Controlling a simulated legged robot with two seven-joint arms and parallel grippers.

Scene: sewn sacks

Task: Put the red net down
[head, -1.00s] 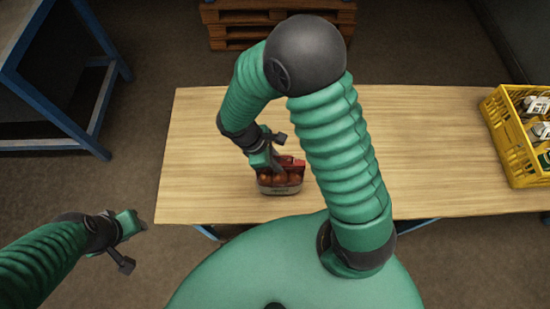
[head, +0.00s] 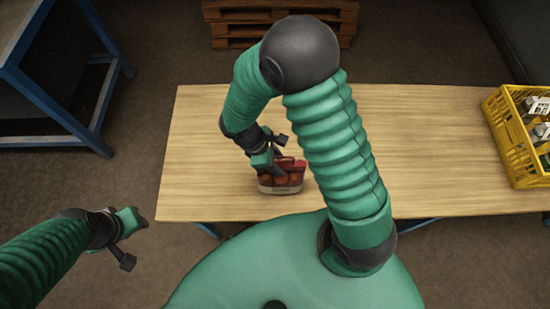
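The red net (head: 284,179), a small pack of reddish round things with a pale band along its front, is at the front left part of the wooden table (head: 440,150). My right gripper (head: 276,166) reaches down onto the net's upper left side. Its fingertips are partly hidden against the net, so I cannot tell if they grip it. I cannot tell if the net's underside rests on the table. My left gripper (head: 137,221) is off the table's left edge, away from the net; its finger gap does not show clearly.
A yellow crate (head: 516,155) with several items stands at the table's right end. A blue-framed bench (head: 60,110) is at the left and wooden pallets (head: 235,28) lie behind. The table's middle right and the area left of the net are bare.

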